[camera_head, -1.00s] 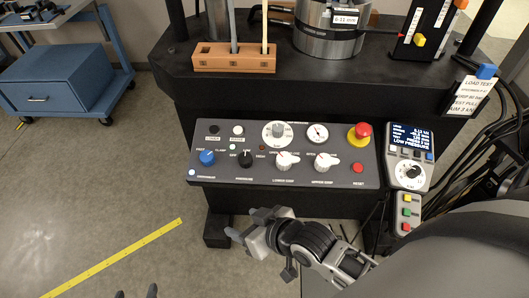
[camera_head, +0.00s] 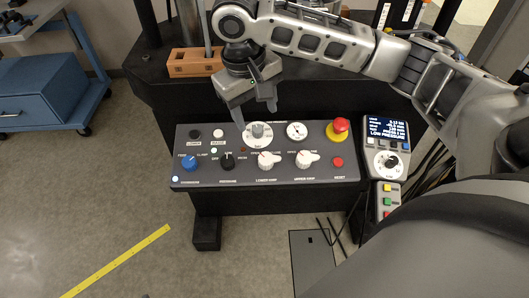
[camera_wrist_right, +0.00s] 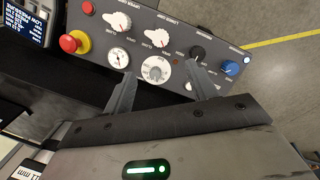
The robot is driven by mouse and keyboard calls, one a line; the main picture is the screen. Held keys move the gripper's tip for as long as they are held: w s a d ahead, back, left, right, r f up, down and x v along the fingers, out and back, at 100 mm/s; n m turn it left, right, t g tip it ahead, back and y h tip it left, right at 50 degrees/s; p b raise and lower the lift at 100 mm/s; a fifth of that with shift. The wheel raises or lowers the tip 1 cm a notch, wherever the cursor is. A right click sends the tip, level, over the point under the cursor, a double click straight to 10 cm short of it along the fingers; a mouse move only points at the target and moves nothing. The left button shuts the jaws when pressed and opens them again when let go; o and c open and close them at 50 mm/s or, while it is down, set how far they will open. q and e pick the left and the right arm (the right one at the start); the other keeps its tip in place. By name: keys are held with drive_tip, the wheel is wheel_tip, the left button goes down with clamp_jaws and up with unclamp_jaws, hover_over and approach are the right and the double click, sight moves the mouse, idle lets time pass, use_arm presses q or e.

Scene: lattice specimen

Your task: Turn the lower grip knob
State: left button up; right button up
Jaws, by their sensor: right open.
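The lower grip knob (camera_head: 266,159) is a white knob with a lever-like handle on the dark sloped control panel (camera_head: 185,138). Its handle points to the right in the head view. It also shows in the wrist view (camera_wrist_right: 157,37). The similar upper grip knob (camera_head: 305,158) stands to its right. My right gripper (camera_head: 256,112) is open and empty above the panel's back part, near the large white dial (camera_head: 258,131), apart from the lower grip knob. Its two fingers show in the wrist view (camera_wrist_right: 162,76). My left gripper is not in view.
A black knob (camera_head: 227,161) and a blue knob (camera_head: 189,162) sit left of the lower grip knob. A red emergency button (camera_head: 340,126) and red reset button (camera_head: 338,162) are on the right. A pendant with a screen (camera_head: 386,130) hangs beside the panel. A wooden block (camera_head: 190,64) stands behind.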

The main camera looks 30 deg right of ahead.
sight(265, 157)
drive_tip(key=f, duration=0.5)
drive_tip(key=d+f, duration=0.1)
drive_tip(key=f, duration=0.4)
drive_tip(key=d+f, duration=0.1)
drive_tip(key=f, duration=0.4)
drive_tip(key=shift+d+f+b, duration=0.1)
drive_tip(key=shift+f+b, duration=0.05)
drive_tip(key=shift+b, duration=0.2)
